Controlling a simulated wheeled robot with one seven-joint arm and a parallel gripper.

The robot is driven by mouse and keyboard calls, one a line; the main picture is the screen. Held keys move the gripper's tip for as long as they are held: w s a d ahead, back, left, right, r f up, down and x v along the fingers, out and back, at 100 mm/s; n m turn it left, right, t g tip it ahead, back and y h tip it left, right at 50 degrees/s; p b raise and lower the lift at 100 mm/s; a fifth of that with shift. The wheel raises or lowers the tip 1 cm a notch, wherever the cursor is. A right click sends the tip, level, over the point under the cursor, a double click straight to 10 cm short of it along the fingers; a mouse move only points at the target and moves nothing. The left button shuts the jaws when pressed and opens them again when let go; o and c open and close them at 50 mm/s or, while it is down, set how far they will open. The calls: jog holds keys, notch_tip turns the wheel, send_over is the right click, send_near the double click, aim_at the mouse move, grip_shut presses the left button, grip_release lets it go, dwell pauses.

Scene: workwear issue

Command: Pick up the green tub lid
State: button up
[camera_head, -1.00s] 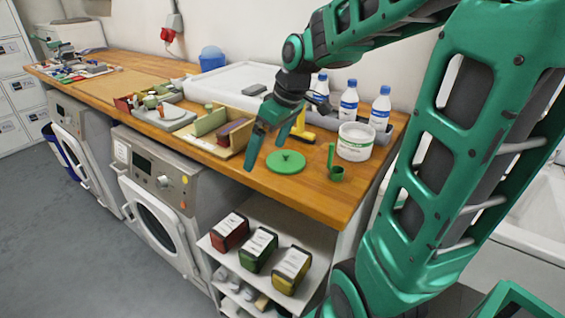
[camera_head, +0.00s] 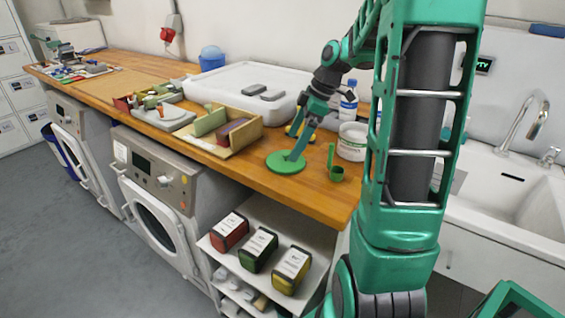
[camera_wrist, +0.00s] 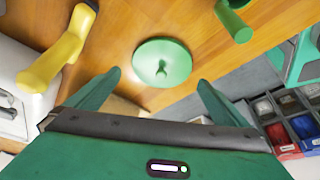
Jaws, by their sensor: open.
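The green tub lid (camera_head: 281,163) lies flat on the wooden counter, in front of the white tub (camera_head: 352,141). In the wrist view the lid (camera_wrist: 162,56) is round with a small raised knob in its middle. It sits just beyond the gap between my fingers. My gripper (camera_head: 294,157) is open and empty, its fingers pointing down over the lid in the head view. In the wrist view my gripper (camera_wrist: 158,78) shows both green fingers spread apart. Whether a finger touches the lid I cannot tell.
A green scoop-like cup (camera_head: 336,173) stands right of the lid. A yellow-handled tool (camera_wrist: 62,55) lies to the left in the wrist view. A wooden divided box (camera_head: 232,137) stands to the left on the counter. The counter's front edge is close to the lid.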

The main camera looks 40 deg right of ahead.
aim_at(286, 158)
jog(key=shift+x, duration=2.75)
jog(key=shift+s, duration=0.15)
jog(key=c, duration=0.7)
